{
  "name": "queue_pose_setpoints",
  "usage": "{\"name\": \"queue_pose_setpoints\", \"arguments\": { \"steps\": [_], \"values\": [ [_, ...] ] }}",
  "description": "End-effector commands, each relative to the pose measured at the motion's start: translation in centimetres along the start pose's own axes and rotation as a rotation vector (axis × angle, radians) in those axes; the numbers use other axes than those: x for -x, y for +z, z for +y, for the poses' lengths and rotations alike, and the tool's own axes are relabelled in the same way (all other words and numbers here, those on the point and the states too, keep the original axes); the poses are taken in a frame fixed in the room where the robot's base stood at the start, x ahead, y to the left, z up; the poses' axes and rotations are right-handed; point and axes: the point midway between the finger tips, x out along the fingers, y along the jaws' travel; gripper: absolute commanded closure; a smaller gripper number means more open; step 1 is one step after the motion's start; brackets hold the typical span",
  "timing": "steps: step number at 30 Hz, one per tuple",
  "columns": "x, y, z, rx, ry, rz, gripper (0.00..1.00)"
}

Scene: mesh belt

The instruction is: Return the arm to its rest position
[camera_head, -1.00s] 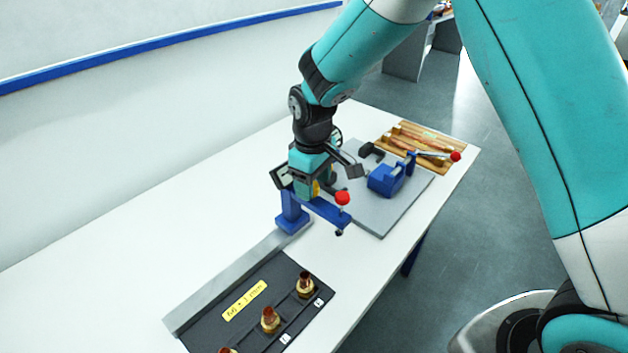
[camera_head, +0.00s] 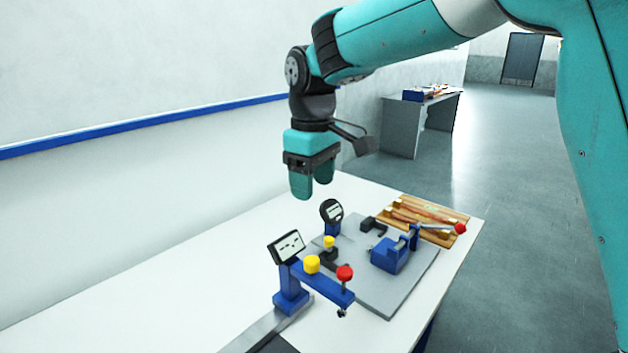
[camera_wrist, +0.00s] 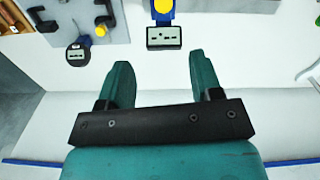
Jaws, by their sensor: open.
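My gripper (camera_head: 313,188) hangs from my teal arm in the head view, pointing down above the white table. It is empty and clear of the fixtures below. In the wrist view its two teal fingers (camera_wrist: 165,85) stand apart with nothing between them.
A blue gauge stand (camera_head: 291,298) with a display, yellow knob and red ball stands below. Behind it, a grey plate (camera_head: 385,296) carries a blue clamp (camera_head: 391,256) and a round gauge (camera_head: 332,211). A wooden rack (camera_head: 420,218) lies at the far end. Bare table (camera_head: 190,285) is to the left.

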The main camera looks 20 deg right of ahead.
Motion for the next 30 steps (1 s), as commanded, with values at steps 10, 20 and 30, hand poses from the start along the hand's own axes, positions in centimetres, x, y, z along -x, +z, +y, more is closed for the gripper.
{"name": "queue_pose_setpoints", "arguments": {
  "steps": [10, 20, 30],
  "values": [
    [0.9, 0.0, 0.0, 0.0, 0.0, 0.0, 0.41],
    [0.2, 4.4, -3.1, -0.004, -0.033, 0.051, 0.41],
    [-4.3, 17.0, -14.4, -0.069, -0.223, 0.198, 0.41]
  ]
}}
